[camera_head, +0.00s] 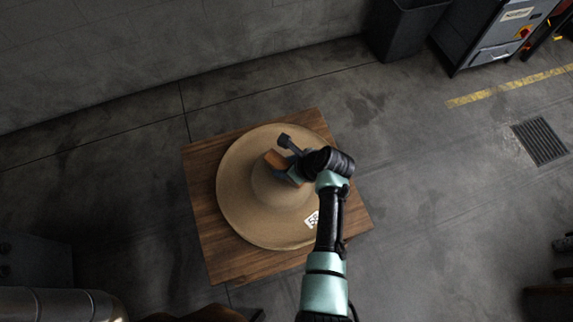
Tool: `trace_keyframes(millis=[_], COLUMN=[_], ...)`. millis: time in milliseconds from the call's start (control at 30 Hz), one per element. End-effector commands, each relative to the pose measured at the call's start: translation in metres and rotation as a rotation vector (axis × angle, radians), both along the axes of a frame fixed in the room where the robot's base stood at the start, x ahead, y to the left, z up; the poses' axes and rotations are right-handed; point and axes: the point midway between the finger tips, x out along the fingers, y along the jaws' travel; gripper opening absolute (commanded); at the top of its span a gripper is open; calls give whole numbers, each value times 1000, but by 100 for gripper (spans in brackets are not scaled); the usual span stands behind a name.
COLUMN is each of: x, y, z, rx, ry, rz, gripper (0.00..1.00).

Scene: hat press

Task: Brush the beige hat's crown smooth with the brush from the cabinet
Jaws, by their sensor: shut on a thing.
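The beige hat (240,198) lies brim down on a square wooden table (215,258), with its round crown in the middle. A white tag with dark figures (312,219) is on the brim's right side. My gripper (287,165) is over the crown, reaching in from the right. It is shut on the brush (274,159), whose orange-brown body shows at the crown's upper edge. I cannot tell whether the brush touches the crown. My gripper and wrist hide part of the crown and the brim's right side.
A dark bin (403,30) and a grey cabinet (490,38) stand at the upper right. A floor grate (540,141) lies at the right. Dark objects stand at the lower left and right edges. The floor around the table is mostly clear.

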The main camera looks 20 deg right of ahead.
Motion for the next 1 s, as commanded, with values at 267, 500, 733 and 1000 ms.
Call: trace_keyframes(millis=[267,500,733,1000], x=[14,27,32,30], y=[10,17,21,20], z=[-2,-2,-2,-1], rx=[0,1,1,1], ry=[2,3,4,5], rz=[4,4,2,2], gripper=[5,5,5,5])
